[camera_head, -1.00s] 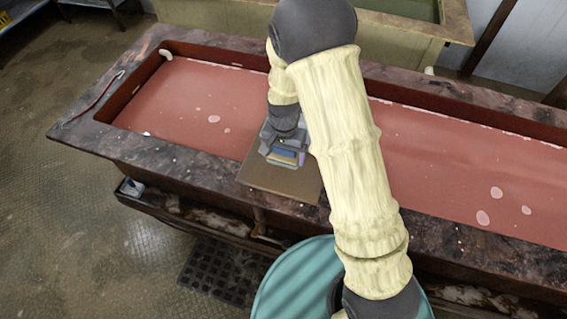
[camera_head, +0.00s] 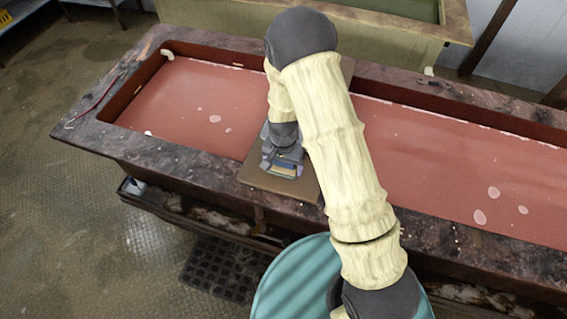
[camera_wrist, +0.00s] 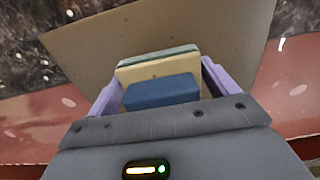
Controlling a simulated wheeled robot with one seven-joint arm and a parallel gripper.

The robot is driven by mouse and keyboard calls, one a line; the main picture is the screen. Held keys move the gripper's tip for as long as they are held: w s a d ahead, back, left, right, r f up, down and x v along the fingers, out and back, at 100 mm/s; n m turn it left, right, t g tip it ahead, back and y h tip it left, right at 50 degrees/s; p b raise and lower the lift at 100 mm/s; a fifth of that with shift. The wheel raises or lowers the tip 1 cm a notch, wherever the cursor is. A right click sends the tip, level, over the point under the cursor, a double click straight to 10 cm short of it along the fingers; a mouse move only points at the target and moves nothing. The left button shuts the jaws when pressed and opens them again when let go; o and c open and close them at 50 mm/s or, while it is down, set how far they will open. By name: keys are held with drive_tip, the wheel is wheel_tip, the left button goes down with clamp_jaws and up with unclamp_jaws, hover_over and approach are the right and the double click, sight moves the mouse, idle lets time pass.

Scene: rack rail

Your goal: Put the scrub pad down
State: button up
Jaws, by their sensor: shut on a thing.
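The scrub pad (camera_wrist: 157,68) is a cream block with a green layer along its far edge and a blue block on its near side. It sits between the two purple fingers of my gripper (camera_wrist: 160,82), which is shut on it. In the head view the pad (camera_head: 284,171) shows small below my wrist, over the brown board (camera_head: 262,179). The board lies across the basin and also fills the upper middle of the wrist view (camera_wrist: 215,35). I cannot tell whether the pad touches the board; its underside is hidden.
The long basin has a dark stone-like rim (camera_head: 115,145) and a reddish, pale-spotted surface (camera_head: 440,160) on both sides of the board. A thin red tool (camera_head: 95,100) lies on the left rim. A small dark item (camera_head: 432,83) is on the back rim. Another trough (camera_head: 230,18) stands behind.

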drive_tip(key=shift+f, duration=0.15)
drive_tip(key=o, duration=0.9)
drive_tip(key=shift+c, duration=0.2)
wheel_tip(320, 180, up, 12)
drive_tip(key=b, duration=0.3)
drive_tip(key=shift+r, duration=0.2)
